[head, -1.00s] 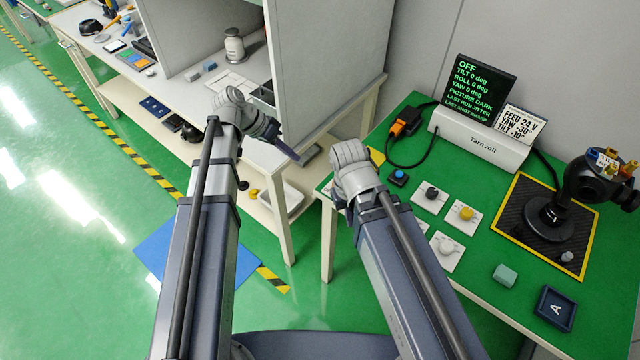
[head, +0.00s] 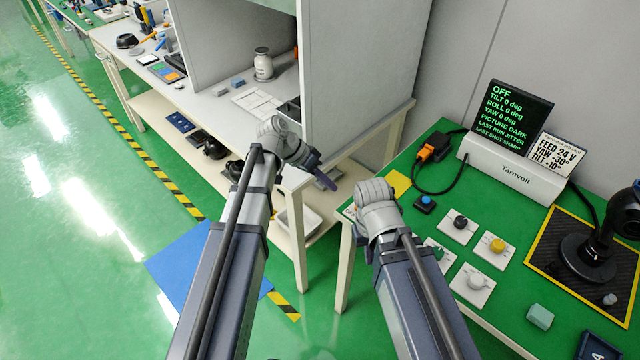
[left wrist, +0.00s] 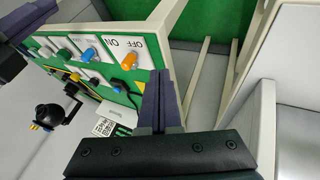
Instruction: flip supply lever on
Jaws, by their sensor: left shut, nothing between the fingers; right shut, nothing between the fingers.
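An orange lever (left wrist: 130,61) stands on a white plate (left wrist: 146,59) marked ON and OFF, in the left wrist view; it appears nearer the OFF mark. In the head view my right wrist hides most of this plate. My left gripper (head: 326,182) is shut and empty, left of the green table (head: 462,192). Its closed fingers (left wrist: 160,100) show in the left wrist view, apart from the lever. My right gripper (head: 376,200) is over the table's left edge; its fingers are hidden from the head camera. The dark screen (head: 510,108) reads OFF.
Knob plates (head: 460,226), a blue button (head: 424,203) and a teal block (head: 540,316) lie on the table. A black camera mount (head: 590,255) stands at right. A white shelf bench (head: 350,100) stands behind my left gripper.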

